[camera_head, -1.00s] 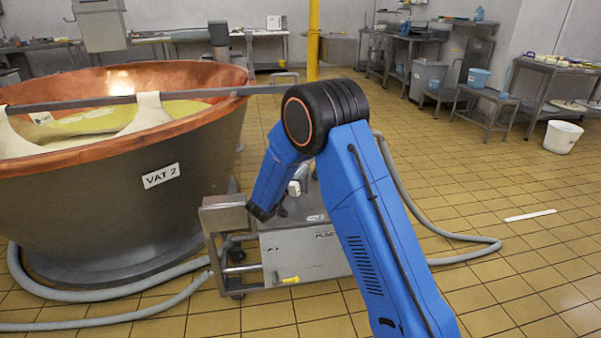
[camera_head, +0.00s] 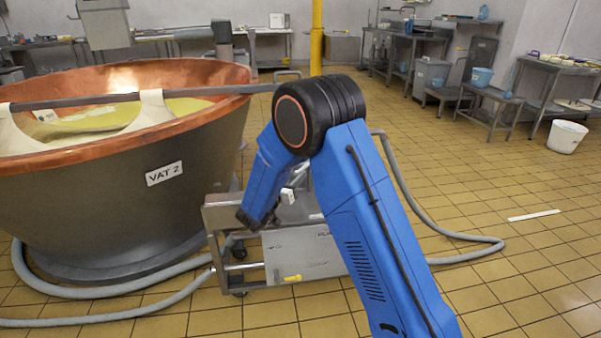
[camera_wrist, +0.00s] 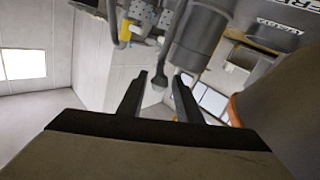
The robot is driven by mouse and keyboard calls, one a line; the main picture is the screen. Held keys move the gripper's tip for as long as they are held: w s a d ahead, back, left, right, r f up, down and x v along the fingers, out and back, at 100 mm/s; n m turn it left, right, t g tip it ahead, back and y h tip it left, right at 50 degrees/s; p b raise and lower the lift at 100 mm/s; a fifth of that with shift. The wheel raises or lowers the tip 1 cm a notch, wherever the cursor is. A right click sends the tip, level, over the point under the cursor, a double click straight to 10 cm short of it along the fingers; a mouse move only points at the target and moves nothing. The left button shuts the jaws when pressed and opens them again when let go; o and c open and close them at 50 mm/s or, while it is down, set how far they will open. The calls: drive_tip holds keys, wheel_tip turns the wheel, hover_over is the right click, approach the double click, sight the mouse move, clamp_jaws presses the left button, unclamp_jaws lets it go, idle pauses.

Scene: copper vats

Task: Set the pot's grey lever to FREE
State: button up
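In the wrist view my gripper (camera_wrist: 158,78) is open, its two dark fingers apart. A thin grey lever with a rounded end (camera_wrist: 160,80) shows between the fingertips; I cannot tell whether it is within their reach or beyond it. A grey cylinder (camera_wrist: 203,35), perhaps part of the pot, is just right of it. A plate with lettering (camera_wrist: 285,22) shows at the upper right, too cut off and blurred to read surely. In the head view my forearm reaches down over the steel pump cart (camera_head: 305,253); the fingers and lever are not clear there.
The large copper vat labelled VAT 2 (camera_head: 115,195) stands left, close to the cart. Grey hoses (camera_head: 130,318) lie on the floor around the cart. A yellow pole (camera_head: 316,40) stands behind. A white bucket (camera_head: 567,136) is far right. The tiled floor at right is mostly clear.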

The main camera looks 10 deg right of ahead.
drive_tip(key=v, duration=1.1)
drive_tip(key=shift+a, duration=0.2)
drive_tip(key=shift+s, duration=0.15)
